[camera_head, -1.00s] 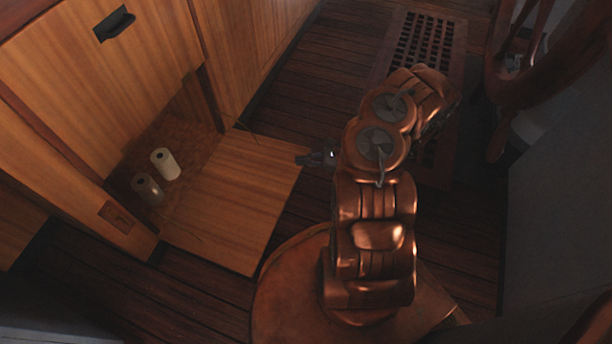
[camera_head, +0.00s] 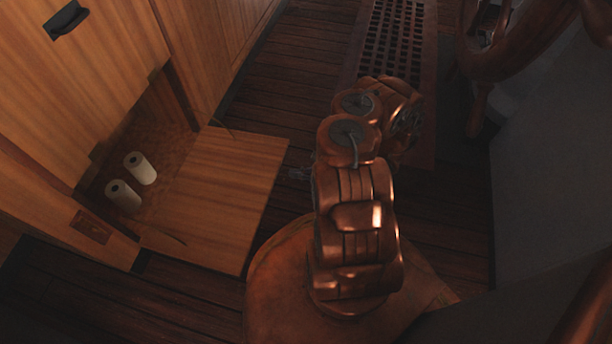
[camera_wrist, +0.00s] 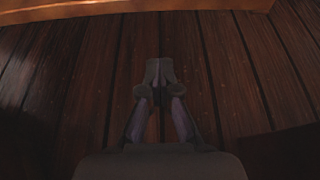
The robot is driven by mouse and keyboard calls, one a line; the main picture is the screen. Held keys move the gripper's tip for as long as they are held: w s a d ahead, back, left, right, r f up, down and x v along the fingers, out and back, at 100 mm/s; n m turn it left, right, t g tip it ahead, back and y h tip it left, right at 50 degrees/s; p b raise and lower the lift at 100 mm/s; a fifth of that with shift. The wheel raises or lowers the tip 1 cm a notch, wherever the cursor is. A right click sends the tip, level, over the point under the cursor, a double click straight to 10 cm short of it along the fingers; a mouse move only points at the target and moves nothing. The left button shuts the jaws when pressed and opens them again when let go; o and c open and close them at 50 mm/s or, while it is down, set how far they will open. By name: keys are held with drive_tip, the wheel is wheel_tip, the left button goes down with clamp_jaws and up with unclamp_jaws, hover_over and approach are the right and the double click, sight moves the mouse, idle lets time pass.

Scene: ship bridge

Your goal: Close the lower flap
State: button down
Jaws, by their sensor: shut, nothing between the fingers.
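The lower flap (camera_head: 222,190) is a wooden panel folded down and open, jutting out from the cabinet low over the floor. Its edge also shows along the top of the wrist view (camera_wrist: 130,8). Behind it the cabinet compartment (camera_head: 165,120) is open, with two pale rolls (camera_head: 140,168) inside near the flap's hinge side. In the wrist view my gripper (camera_wrist: 160,72) is shut and empty, pointing over dark floorboards, apart from the flap.
An upper cabinet front with a dark handle (camera_head: 67,20) is above the compartment. A floor grating (camera_head: 392,45) lies beyond my arm. A wooden ship's wheel (camera_head: 510,50) and a grey wall stand at the right. Dark floor is clear between flap and grating.

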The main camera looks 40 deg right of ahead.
drive_tip(key=shift+w+a+r+b, duration=0.5)
drive_tip(key=shift+w+r+b, duration=0.05)
drive_tip(key=shift+w+r, duration=0.15)
drive_tip(key=shift+w+a+r+b, duration=0.45)
drive_tip(key=shift+w+r+b, duration=0.15)
drive_tip(key=shift+r, duration=0.1)
drive_tip(key=shift+r, duration=0.1)
